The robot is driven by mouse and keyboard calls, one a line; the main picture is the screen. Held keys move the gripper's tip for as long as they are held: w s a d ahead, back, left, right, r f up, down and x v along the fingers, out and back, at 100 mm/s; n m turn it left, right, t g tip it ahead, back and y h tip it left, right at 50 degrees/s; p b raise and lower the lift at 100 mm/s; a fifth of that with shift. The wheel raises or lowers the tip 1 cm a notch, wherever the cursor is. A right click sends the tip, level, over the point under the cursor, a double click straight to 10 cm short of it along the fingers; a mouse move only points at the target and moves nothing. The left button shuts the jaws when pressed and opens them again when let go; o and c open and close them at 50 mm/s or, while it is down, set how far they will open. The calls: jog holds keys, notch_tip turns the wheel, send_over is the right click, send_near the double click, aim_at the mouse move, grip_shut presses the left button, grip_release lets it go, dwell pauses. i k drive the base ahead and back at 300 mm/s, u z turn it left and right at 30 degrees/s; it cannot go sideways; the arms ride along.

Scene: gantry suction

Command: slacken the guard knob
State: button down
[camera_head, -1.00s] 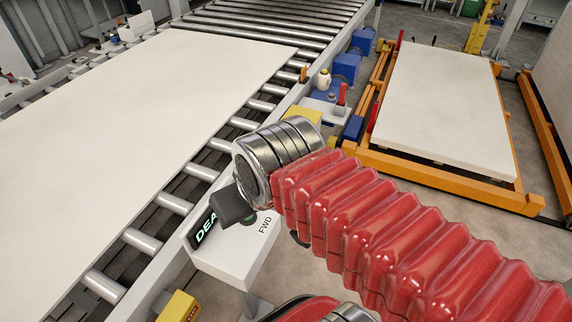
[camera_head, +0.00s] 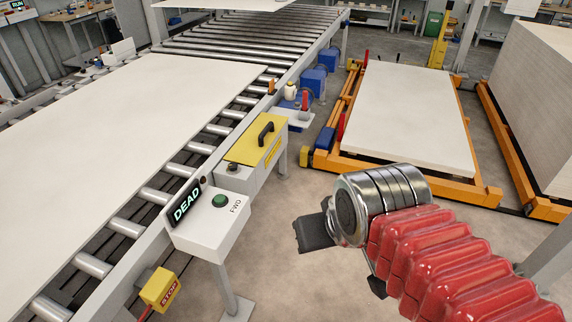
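A small dark knob (camera_head: 233,166) sits on the near end of a yellow guard cover (camera_head: 256,140), beside the conveyor. The cover has a black arched handle (camera_head: 266,132) on top. My gripper (camera_head: 314,233) is at lower middle, right of the control box and in front of the yellow cover, apart from both. Its dark fingers point left, and the metal wrist partly hides them, so I cannot tell whether they are open or shut. I see nothing held in it.
A white control box (camera_head: 210,235) marked FWD has a green button (camera_head: 219,201) and a DEAD display (camera_head: 187,204). A yellow STOP box (camera_head: 160,288) is at lower left. A white board (camera_head: 110,110) lies on the rollers. An orange pallet frame (camera_head: 480,190) stands right. Floor between is clear.

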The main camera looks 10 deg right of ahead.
aim_at(232, 166)
jog(key=z, duration=0.1)
jog(key=k, duration=0.35)
jog(key=z, duration=0.4)
jog(key=i, duration=1.25)
jog(key=u, duration=0.5)
jog(key=i, duration=0.6)
jog(key=u, duration=0.35)
